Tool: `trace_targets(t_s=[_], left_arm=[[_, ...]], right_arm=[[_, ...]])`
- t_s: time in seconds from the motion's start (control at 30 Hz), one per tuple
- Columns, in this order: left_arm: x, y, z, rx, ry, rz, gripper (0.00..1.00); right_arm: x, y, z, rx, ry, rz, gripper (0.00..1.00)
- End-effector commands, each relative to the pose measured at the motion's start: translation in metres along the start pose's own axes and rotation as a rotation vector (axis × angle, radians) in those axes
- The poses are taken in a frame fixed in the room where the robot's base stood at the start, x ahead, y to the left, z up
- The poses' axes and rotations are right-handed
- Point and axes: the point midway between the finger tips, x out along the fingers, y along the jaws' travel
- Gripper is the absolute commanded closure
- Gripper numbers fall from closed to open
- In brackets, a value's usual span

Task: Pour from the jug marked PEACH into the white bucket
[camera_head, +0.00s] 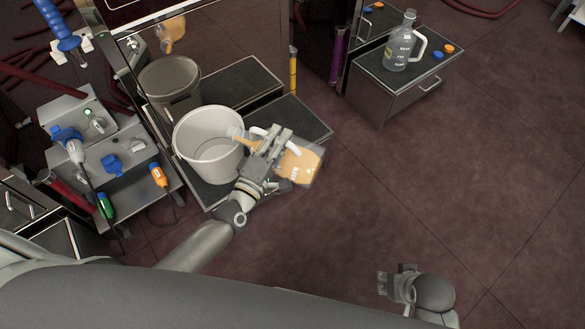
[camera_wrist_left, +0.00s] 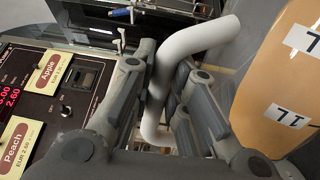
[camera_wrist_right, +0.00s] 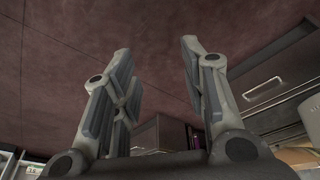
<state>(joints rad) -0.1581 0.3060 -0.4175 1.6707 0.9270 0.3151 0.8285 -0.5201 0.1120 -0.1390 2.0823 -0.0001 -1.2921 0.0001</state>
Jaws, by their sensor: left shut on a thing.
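The jug with orange liquid (camera_head: 303,165) is tilted almost onto its side, its neck pointing left at the rim of the white bucket (camera_head: 183,138). I cannot tell whether liquid is flowing. No PEACH mark is readable on the jug. My left gripper (camera_head: 272,145) is shut on the jug's white handle, which also shows between the fingers in the left wrist view (camera_wrist_left: 185,45). My right gripper (camera_head: 397,281) is open and empty over the floor at lower right; its spread fingers also show in the right wrist view (camera_wrist_right: 158,70).
A grey bucket (camera_head: 158,85) stands behind the white one on a dark platform (camera_head: 299,119). A clear jug (camera_head: 400,45) stands on a low cabinet (camera_head: 400,95). A pump unit (camera_head: 110,155) stands left. Apple (camera_wrist_left: 50,75) and Peach (camera_wrist_left: 17,147) labels show on a panel. Floor at right is clear.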

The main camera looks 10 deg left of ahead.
Motion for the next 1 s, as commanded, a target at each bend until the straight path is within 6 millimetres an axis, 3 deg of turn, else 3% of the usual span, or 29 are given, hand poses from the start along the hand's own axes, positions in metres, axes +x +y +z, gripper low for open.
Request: trace_targets(t_s=[0.17, 0.5, 1.0], left_arm=[[0.002, 0.009, -0.004, -0.022, 0.004, 0.008, 1.00], [0.003, 0.017, -0.010, -0.073, 0.007, 0.008, 1.00], [0.003, 0.022, -0.014, -0.107, 0.009, 0.007, 1.00]], right_arm=[[0.002, 0.000, -0.002, 0.000, 0.010, 0.000, 0.60], [0.024, 0.000, 0.008, -0.003, -0.011, 0.000, 0.60], [0.032, -0.002, 0.007, -0.001, -0.005, -0.003, 0.60]])
